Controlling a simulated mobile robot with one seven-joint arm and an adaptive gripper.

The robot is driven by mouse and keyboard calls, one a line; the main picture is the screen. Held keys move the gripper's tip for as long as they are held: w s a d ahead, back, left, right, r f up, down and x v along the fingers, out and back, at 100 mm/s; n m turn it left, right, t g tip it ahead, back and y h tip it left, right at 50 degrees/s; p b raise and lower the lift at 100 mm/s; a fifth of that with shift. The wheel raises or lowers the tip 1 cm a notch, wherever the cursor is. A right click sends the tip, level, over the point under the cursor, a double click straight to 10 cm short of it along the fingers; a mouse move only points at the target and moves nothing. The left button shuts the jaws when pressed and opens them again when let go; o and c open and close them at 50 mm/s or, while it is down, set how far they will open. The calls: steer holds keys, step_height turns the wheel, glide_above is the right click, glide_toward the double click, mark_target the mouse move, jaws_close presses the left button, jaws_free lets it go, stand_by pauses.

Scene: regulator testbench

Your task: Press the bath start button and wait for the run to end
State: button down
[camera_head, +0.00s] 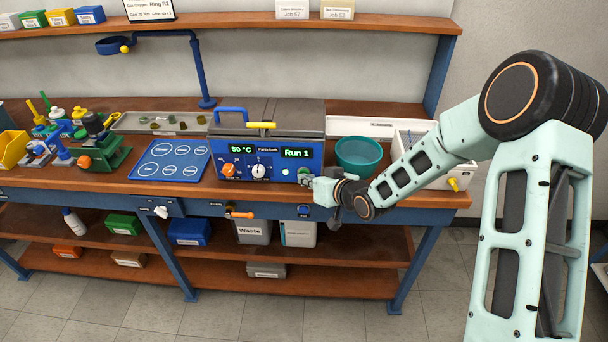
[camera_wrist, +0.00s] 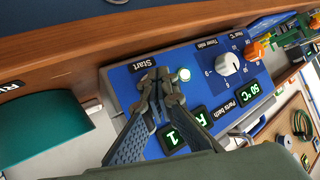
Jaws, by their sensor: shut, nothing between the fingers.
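The parts bath (camera_head: 268,119) stands on the bench, with a blue front panel (camera_wrist: 127,87), a grey lid and a blue handle. Its displays read 50 °C (camera_head: 243,150) and Run 1 (camera_head: 296,153). A pale green lamp (camera_wrist: 184,74) glows on the panel; it also shows in the head view (camera_head: 285,171). My gripper (camera_head: 306,177) is shut and empty at the panel's right end. In the wrist view my fingertips (camera_wrist: 161,82) are at the panel beside the Start label (camera_wrist: 144,64). They hide the start button; I cannot tell whether they touch it.
A teal bowl (camera_head: 359,152) stands right of the bath, close to my wrist. A blue mat (camera_head: 168,160) with marked circles lies to the left. The white timer knob (camera_wrist: 228,64) and an orange knob (camera_head: 229,170) stick out of the panel. A blue post rises behind.

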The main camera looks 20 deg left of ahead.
steer(key=shift+s+d, duration=0.2)
steer(key=shift+s, duration=0.55)
steer(key=shift+s, duration=0.1)
steer(key=s+b, duration=0.1)
steer(key=s, duration=0.1)
steer(key=s+d, duration=0.1)
steer(key=s, duration=0.1)
steer(key=shift+s+d+b, duration=0.1)
steer(key=shift+s+b, duration=0.25)
stand_by(0.4)
